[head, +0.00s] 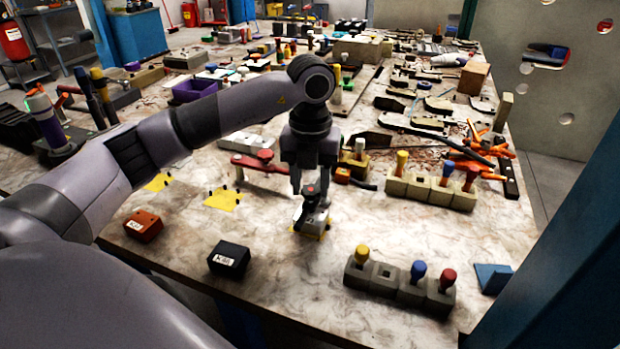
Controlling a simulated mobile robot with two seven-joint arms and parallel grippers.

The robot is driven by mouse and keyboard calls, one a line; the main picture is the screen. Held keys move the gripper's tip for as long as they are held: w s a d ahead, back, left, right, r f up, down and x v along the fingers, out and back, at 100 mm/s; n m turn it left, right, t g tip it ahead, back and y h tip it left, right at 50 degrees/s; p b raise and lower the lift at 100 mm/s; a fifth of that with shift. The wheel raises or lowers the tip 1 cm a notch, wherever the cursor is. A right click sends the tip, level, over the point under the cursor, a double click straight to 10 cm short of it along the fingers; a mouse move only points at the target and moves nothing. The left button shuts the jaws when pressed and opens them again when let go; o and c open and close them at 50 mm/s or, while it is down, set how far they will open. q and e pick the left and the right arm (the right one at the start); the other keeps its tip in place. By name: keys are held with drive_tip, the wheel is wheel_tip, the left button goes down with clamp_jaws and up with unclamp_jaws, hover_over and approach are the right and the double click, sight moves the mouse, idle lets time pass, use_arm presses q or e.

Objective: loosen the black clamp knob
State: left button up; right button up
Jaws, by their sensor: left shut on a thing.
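My left gripper (310,186) reaches down from above at the middle of the table and is shut on the black clamp knob (311,198). My right gripper is not in view.
A red box (143,226) and a black box (229,259) lie left of the clamp. Blocks with coloured pegs (397,284) stand front right, and another row (432,190) stands behind them. A red-handled clamp (262,161) lies close behind. The marble-patterned table (290,280) is clear just in front.

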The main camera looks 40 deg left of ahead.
use_arm(q)
drive_tip(key=n, duration=0.4)
drive_tip(key=shift+d+f+n+p, duration=0.1)
drive_tip(key=shift+n+p, duration=0.2)
drive_tip(key=shift+p, duration=0.1)
drive_tip(key=n+p, duration=0.1)
drive_tip(key=n, duration=0.2)
drive_tip(key=shift+n, duration=0.3)
drive_tip(key=n, duration=0.3)
drive_tip(key=shift+n+p, duration=0.3)
drive_tip(key=shift+p, duration=0.05)
drive_tip(key=shift+w+d+f+n+p, duration=0.1)
drive_tip(key=shift+n+p, duration=0.4)
drive_tip(key=shift+n, duration=1.3)
drive_tip(key=o, duration=0.9)
drive_tip(key=shift+w, duration=0.1)
drive_tip(key=shift+r, duration=0.2)
